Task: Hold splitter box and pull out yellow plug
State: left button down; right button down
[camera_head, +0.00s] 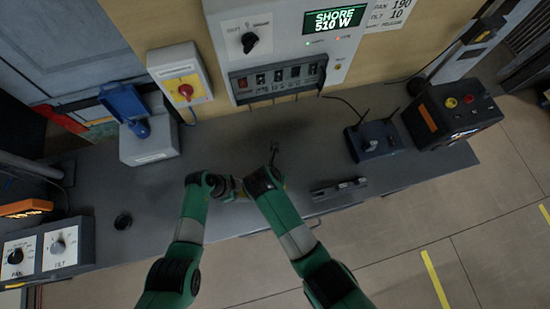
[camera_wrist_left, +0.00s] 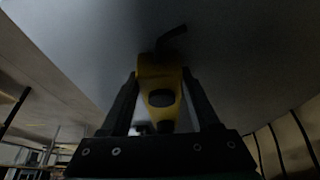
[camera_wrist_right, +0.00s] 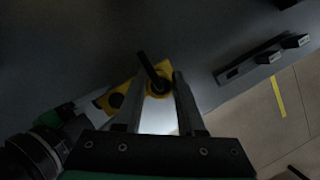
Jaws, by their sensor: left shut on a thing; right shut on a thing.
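A yellow splitter box (camera_wrist_right: 117,97) with dark round openings is over the grey bench near its front edge. My left gripper (camera_head: 228,188) is shut on it; in the left wrist view the yellow splitter box (camera_wrist_left: 160,92) fills the gap between the fingers. My right gripper (camera_head: 268,183) is close beside the left one. In the right wrist view it is shut on the round yellow plug (camera_wrist_right: 159,88), with a short black cable rising from it. The plug is at the box's end; whether it is fully seated cannot be told. In the head view my arms mostly hide both.
A dark strip (camera_head: 338,188) lies on the bench to the right. A blue-grey box with antennas (camera_head: 373,138) and a black box with buttons (camera_head: 453,112) stand further right. A grey box with a blue lid (camera_head: 148,143) stands left. The bench middle is clear.

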jog(key=shift+r, duration=0.15)
pick_arm(q)
jog(key=shift+c, duration=0.2)
grip_release()
jog(key=shift+r, duration=0.15)
jog(key=v, duration=1.1)
jog(key=shift+a+r, duration=0.3)
jog(key=shift+r, duration=0.05)
